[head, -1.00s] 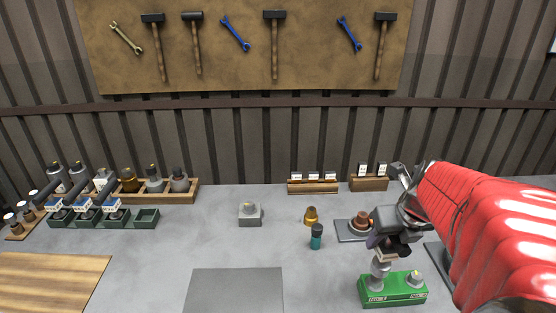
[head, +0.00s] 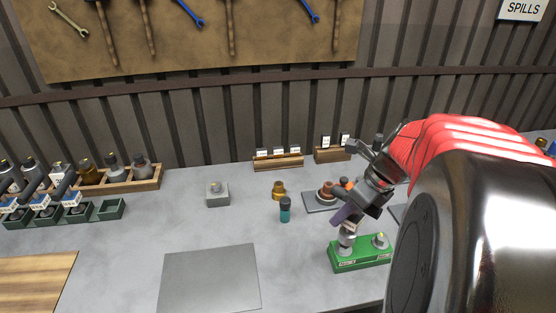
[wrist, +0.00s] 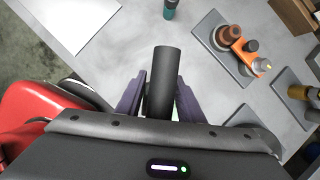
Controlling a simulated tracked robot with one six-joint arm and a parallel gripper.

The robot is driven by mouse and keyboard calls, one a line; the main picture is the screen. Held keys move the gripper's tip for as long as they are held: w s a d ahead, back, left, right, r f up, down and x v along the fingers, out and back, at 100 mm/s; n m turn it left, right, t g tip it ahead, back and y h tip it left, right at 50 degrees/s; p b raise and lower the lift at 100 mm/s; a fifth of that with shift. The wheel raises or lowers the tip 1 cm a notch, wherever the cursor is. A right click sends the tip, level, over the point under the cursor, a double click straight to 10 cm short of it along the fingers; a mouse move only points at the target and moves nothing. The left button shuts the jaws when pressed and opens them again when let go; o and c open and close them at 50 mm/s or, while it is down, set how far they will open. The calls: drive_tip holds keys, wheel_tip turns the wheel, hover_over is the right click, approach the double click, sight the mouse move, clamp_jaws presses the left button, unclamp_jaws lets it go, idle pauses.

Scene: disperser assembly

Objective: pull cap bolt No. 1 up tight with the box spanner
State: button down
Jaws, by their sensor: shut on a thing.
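My gripper (head: 352,211) is shut on a black cylinder, which looks like the box spanner (wrist: 167,75), between its purple fingers in the wrist view. In the head view the gripper is tilted above the left end of a green block (head: 361,261). A grey rounded piece (head: 347,242) stands at that end, directly under the fingers. I cannot tell whether it is the spanner's lower end or a cap, and bolt No. 1 is not clearly visible. A second grey fitting (head: 380,240) with a pale tip stands at the block's right end.
A grey block (head: 217,194) stands farther left. A flat grey mat (head: 210,280) is bare.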

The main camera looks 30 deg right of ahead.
sight(342, 236)
drive_tip(key=n, duration=0.1)
drive_tip(key=n+y, duration=0.1)
drive_tip(key=n, duration=0.1)
drive_tip(key=shift+s+a+f+n+g, duration=0.2)
drive_tip(key=shift+n+g, duration=0.1)
drive_tip(key=shift+g, duration=0.1)
drive_tip(key=n, duration=0.1)
drive_tip(key=n+y, duration=0.1)
drive_tip(key=n+g, duration=0.1)
drive_tip(key=n, duration=0.1)
drive_tip(key=shift+s+a+f, duration=0.1)
drive_tip(key=shift+s+a, duration=0.05)
drive_tip(key=shift+a, duration=0.1)
drive_tip(key=n, duration=0.2)
drive_tip(key=n+g, duration=0.1)
drive_tip(key=n, duration=0.1)
drive_tip(key=s+n+g, duration=0.1)
drive_tip(key=n, duration=0.1)
drive_tip(key=shift+a+f+y, duration=0.15)
drive_tip(key=shift+f+y, duration=0.05)
drive_tip(key=shift+y, duration=0.2)
drive_tip(key=shift+n+g, duration=0.3)
drive_tip(key=shift+n, duration=0.2)
drive_tip(key=shift+s, duration=0.15)
drive_tip(key=shift+f, duration=1.65)
